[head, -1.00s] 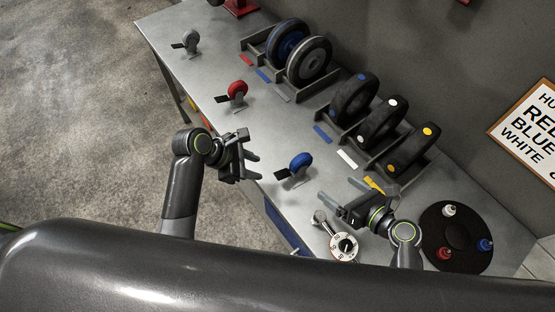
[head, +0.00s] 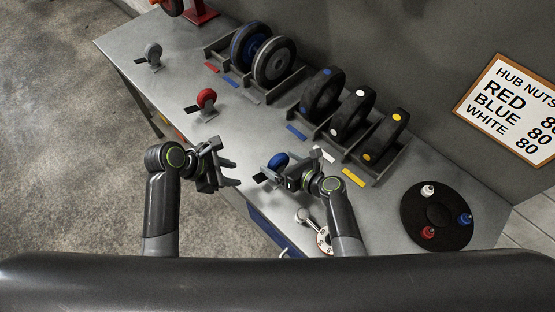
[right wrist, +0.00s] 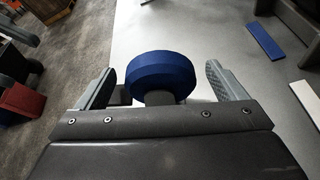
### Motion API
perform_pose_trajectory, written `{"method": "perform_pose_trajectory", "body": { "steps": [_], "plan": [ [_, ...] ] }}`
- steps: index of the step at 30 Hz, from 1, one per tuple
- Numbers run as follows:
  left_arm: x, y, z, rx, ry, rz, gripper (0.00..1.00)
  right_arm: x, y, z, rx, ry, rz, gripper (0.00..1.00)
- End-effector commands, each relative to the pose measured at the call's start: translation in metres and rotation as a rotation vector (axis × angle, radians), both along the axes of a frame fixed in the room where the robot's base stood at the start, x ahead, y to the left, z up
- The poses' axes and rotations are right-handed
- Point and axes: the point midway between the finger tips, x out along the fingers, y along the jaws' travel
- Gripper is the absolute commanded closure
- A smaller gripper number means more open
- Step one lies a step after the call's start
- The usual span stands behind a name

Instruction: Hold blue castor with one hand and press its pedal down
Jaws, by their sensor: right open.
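The blue castor (head: 279,160) stands on the grey bench near its front edge, partly hidden by my right gripper in the head view. My right gripper (head: 272,172) is open at the castor. In the right wrist view the blue wheel (right wrist: 162,72) sits between the two spread fingers of the right gripper (right wrist: 166,88), with a gap on each side. The castor's pedal is hard to make out behind the gripper. My left gripper (head: 231,172) is open and empty, to the left of the castor near the bench's front edge.
A red castor (head: 206,98) and a grey castor (head: 153,52) stand further left on the bench (head: 180,85). Racks with large wheels (head: 322,92) line the back.

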Motion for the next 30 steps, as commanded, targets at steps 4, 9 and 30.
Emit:
{"method": "perform_pose_trajectory", "body": {
  "steps": [4,9,30],
  "plan": [
    [0.0,0.0001,-0.0001,0.0,0.0,0.0,0.64,0.0083,0.0088,-0.0042,0.0,0.0,0.001,0.09],
    [0.0,0.0001,-0.0001,0.0,0.0,0.0,0.64,0.012,0.0126,-0.007,0.0,0.001,-0.001,0.09],
    [0.0,0.0,0.0,0.0,0.0,0.0,0.64,0.0124,0.0126,-0.0072,0.0,0.001,-0.001,0.62]
  ]
}}
